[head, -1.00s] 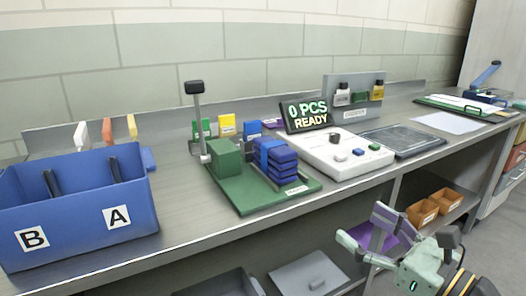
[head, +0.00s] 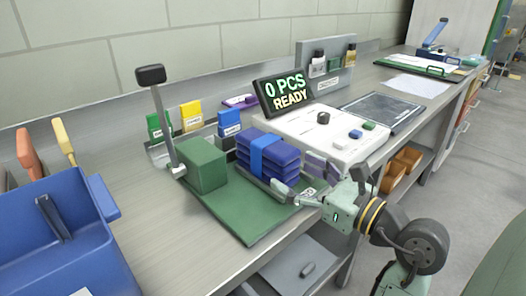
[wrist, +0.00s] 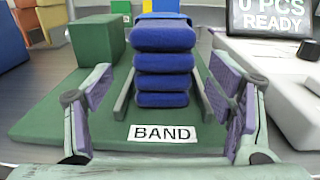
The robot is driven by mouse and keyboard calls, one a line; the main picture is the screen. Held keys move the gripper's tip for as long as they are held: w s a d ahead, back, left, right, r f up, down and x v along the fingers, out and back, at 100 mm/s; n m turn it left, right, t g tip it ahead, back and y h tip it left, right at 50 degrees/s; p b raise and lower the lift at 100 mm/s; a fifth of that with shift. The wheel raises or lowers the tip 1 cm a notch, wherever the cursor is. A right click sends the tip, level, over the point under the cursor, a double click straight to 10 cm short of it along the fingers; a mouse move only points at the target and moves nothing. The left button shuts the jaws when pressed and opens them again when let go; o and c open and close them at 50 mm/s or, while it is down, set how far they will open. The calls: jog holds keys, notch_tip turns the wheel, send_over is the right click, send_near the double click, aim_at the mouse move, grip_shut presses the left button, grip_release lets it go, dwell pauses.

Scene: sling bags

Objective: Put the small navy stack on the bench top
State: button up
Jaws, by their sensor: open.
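The small navy stack (head: 268,156) is several dark blue folded pieces with a brighter blue band around them. It sits on the green fixture (head: 240,222) marked BAND, beside a green block. In the wrist view the stack (wrist: 163,62) stands upright, straight ahead between two low grey rails. My gripper (head: 296,176) is at the front right edge of the fixture. In the wrist view its purple-padded fingers (wrist: 168,103) are spread apart, one to each side, with the stack beyond and between them. The bench top (head: 165,250) is grey metal; the stack's back is hidden.
A blue bin (head: 90,255) stands at the left. A lever post (head: 160,115) rises beside the green block (head: 203,165). A white scale (head: 330,135) with a READY display (head: 284,95) is close on the right. Bare bench lies between bin and fixture.

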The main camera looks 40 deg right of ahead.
aim_at(276, 158)
jog(key=shift+w+a, duration=0.1)
jog(key=shift+w, duration=0.85)
jog(key=w+p, duration=0.1)
jog(key=w, duration=0.1)
jog(key=w+r+p, duration=0.1)
jog(key=w, duration=0.1)
jog(key=shift+w, duration=0.1)
jog(key=shift+w+a+f+p, duration=0.15)
jog(key=shift+w+p, duration=0.2)
jog(key=shift+w, duration=0.3)
jog(key=shift+c, duration=0.4)
jog(key=c, duration=1.2)
jog(key=shift+c, duration=1)
